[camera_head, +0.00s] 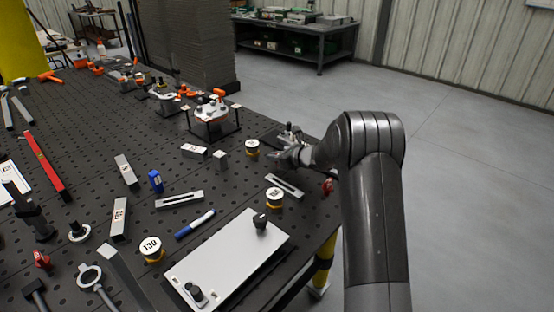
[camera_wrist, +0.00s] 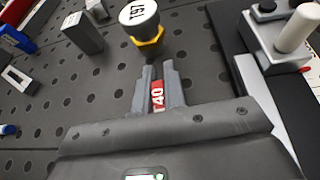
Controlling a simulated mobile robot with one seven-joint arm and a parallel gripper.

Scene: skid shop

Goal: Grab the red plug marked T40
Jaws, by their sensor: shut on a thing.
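The red plug marked T40 (camera_wrist: 157,95) is between the two fingers of my gripper (camera_wrist: 158,72) in the wrist view. The white marking T40 reads sideways on its red face. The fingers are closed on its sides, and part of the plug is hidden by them. In the head view my gripper (camera_head: 284,157) is low over the right edge area of the dark perforated table (camera_head: 225,187); the plug cannot be made out there.
A yellow plug with a white marked top (camera_wrist: 141,28) stands just beyond my fingertips. A grey block with a pale post (camera_wrist: 280,45) is at right in the wrist view. Another red piece (camera_head: 328,186) sits by the table edge. A light plate (camera_head: 225,262) lies nearer.

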